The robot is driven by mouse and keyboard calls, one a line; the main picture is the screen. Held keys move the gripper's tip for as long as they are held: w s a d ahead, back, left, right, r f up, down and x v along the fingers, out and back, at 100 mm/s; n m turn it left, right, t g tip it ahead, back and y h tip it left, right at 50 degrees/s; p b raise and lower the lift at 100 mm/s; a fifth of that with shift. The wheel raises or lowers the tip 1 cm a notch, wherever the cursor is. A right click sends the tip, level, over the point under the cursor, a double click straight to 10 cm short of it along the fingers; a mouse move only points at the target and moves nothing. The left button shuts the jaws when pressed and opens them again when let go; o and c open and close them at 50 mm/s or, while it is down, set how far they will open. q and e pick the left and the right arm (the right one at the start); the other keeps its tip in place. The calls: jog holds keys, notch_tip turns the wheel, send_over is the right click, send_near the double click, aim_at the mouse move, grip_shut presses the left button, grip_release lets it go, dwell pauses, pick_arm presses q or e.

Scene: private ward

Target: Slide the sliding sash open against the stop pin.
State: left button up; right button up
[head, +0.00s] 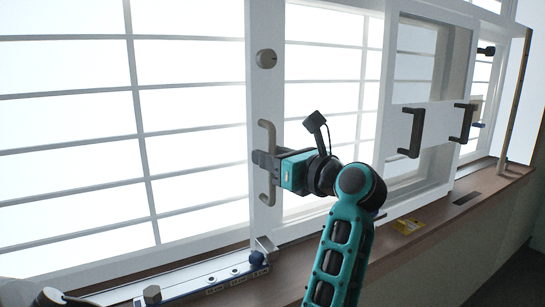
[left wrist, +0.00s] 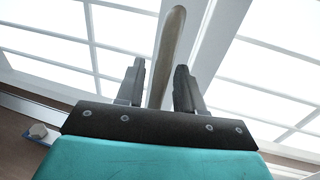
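The sliding sash (head: 262,95) is a white window frame whose upright stile carries a pale bow handle (head: 268,190). The handle also shows in the left wrist view (left wrist: 173,35). My left gripper (head: 262,160) is at the middle of the handle. In the left wrist view its two dark fingers (left wrist: 158,85) stand apart on either side of the handle, with gaps showing. My right gripper is out of view.
A round knob (head: 266,59) sits high on the stile. A hex knob (head: 152,294) is at the rail's left part. To the right are a white panel with two dark handles (head: 416,133) (head: 466,123), a yellow label (head: 408,226) on the brown sill (head: 470,205), and an upright wooden rod (head: 517,100).

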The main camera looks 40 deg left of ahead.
pick_arm(q)
jog(key=shift+d, duration=0.15)
jog(key=s+d, duration=0.1)
jog(key=d, duration=1.1)
jog(key=shift+d, duration=0.3)
jog(key=shift+d, duration=0.15)
